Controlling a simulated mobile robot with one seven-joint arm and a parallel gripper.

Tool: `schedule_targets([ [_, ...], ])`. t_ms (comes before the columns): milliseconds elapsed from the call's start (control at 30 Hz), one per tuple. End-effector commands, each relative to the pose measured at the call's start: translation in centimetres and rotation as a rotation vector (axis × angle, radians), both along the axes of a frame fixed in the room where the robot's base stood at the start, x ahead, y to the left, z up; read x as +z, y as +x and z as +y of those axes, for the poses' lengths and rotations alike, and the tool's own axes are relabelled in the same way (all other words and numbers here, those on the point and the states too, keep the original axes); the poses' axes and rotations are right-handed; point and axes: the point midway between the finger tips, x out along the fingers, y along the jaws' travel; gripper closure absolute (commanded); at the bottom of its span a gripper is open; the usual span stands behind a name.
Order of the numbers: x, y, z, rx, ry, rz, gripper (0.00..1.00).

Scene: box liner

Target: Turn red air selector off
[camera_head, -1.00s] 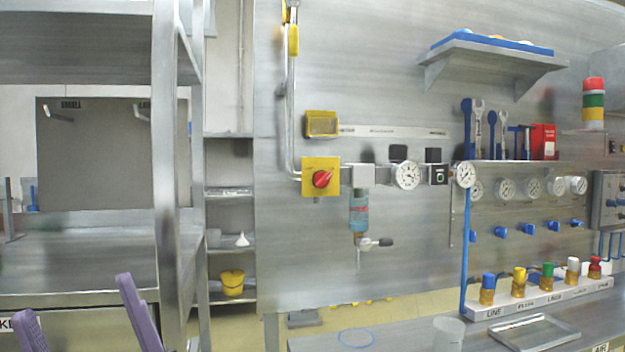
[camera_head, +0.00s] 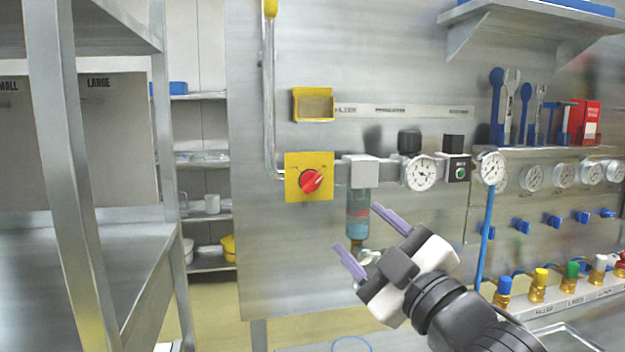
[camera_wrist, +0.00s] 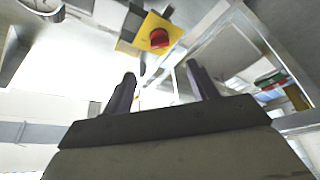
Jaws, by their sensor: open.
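The red air selector (camera_head: 311,181) is a round red knob on a yellow square plate (camera_head: 293,162) on the steel wall panel, left of centre in the head view. Its handle lies diagonally, from lower left to upper right. My gripper (camera_head: 371,238) is open and empty, to the lower right of the selector and apart from it.
A grey block and pressure gauge (camera_head: 421,173) sit right of the selector on the air line. A vertical pipe (camera_head: 268,100) runs down to its left. A yellow holder (camera_head: 313,104) is above. A metal shelf post (camera_head: 75,180) stands at far left. Panel space below the selector is clear.

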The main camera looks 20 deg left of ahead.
Motion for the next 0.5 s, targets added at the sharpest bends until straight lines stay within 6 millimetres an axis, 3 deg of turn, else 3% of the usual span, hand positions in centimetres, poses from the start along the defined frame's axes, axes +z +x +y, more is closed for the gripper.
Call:
schedule_targets([
  [167,0.9,1.4,1.8,0.003,-0.002,0.003,0.41],
  [500,3.0,5.8,7.1,0.004,0.001,0.002,0.41],
])
